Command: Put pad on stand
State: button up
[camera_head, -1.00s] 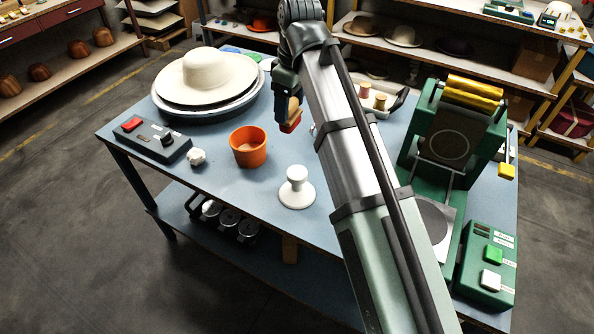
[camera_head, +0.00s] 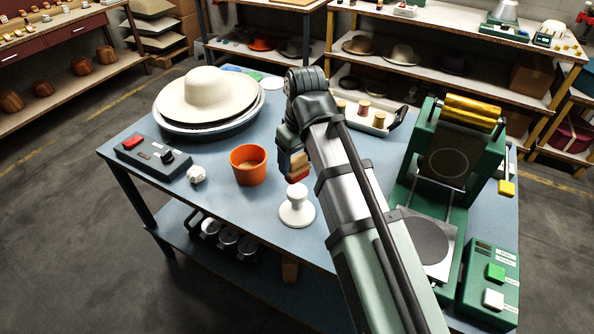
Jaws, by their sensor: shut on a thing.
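The pad (camera_head: 299,174), a small piece with a tan upper part and a red-orange lower part, is at the end of my gripper (camera_head: 297,158). My gripper is shut on it, though the fingers are mostly hidden by my arm's dark wrist. The white stand (camera_head: 296,207) has a round base and a short knobbed post and stands upright on the blue table. The pad appears just above and behind the stand's top in the picture. I cannot tell the exact gap, but nothing shows resting on the stand.
An orange cup (camera_head: 248,166) and a white knob-like piece (camera_head: 197,174) stand left of the stand. A control box (camera_head: 152,156) and a hat (camera_head: 211,92) on a round plate are further left. The green press (camera_head: 446,150) is on the right. A tray with spools (camera_head: 363,113) is behind.

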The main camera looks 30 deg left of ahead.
aim_at(297, 170)
jog(key=shift+f, duration=2.1)
jog(key=shift+f, duration=0.2)
jog(key=o, duration=1.1)
jog(key=shift+r, duration=0.2)
jog(key=r, duration=0.4)
jog(key=d+r, duration=0.1)
jog(key=r, duration=0.7)
jog(key=shift+s+d, duration=0.15)
jog(key=shift+s, duration=0.15)
